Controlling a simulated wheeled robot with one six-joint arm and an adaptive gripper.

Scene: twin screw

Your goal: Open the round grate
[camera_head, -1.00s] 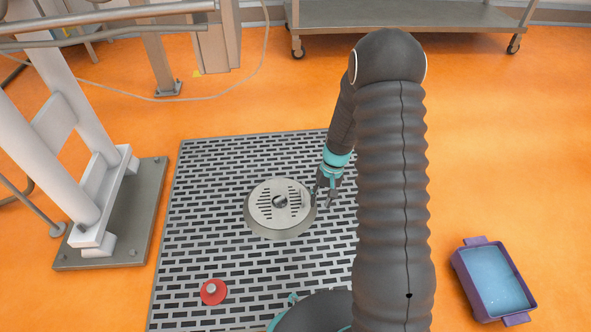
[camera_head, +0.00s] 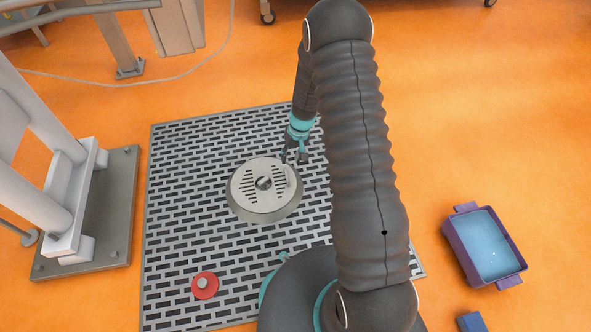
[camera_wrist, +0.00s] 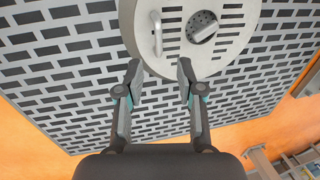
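The round grate (camera_head: 250,193) is a light metal disc with rows of slots, set on a wider round rim in the floor grid. It has a dark-centred middle fitting (camera_head: 264,183). In the wrist view the grate (camera_wrist: 175,55) fills the top centre and is partly cut off. There a small bar handle (camera_wrist: 157,33) stands near its left edge, and the middle fitting shows as a tilted knob (camera_wrist: 203,28). My gripper (camera_head: 294,157) is by the grate's upper right edge. In the wrist view my gripper (camera_wrist: 158,70) has its fingers apart with nothing between them, just short of the handle.
A slotted metal floor panel (camera_head: 180,240) surrounds the grate. A red round piece (camera_head: 205,286) with a metal top lies lower left. A purple tray with a blue inside (camera_head: 460,232) and a blue block (camera_head: 471,322) are at right. A white post stand (camera_head: 75,210) is at left.

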